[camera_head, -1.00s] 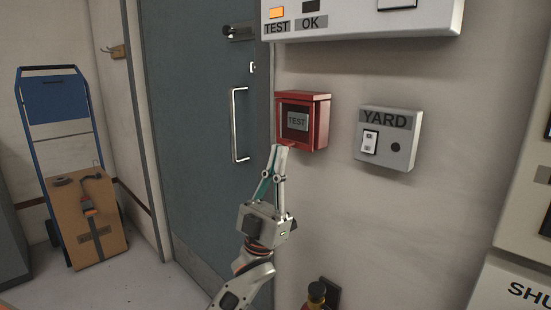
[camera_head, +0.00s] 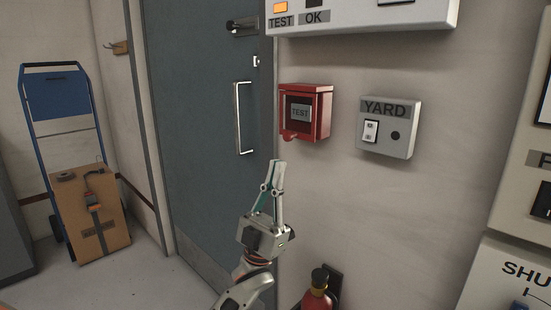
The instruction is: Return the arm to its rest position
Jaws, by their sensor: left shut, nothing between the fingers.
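My left gripper (camera_head: 277,163) is shut and empty, its fingers pointing up. In the picture there is a gap between the fingertips and the box. My left arm comes up from the bottom of the view. My right gripper is not in view.
A grey YARD switch box (camera_head: 387,145) is right of the red box. A white panel (camera_head: 360,22) with an amber TEST lamp is above. A fire extinguisher (camera_head: 318,290) stands low by the wall. A blue door (camera_head: 200,130) and a hand truck (camera_head: 52,95) with a carton (camera_head: 95,235) are left.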

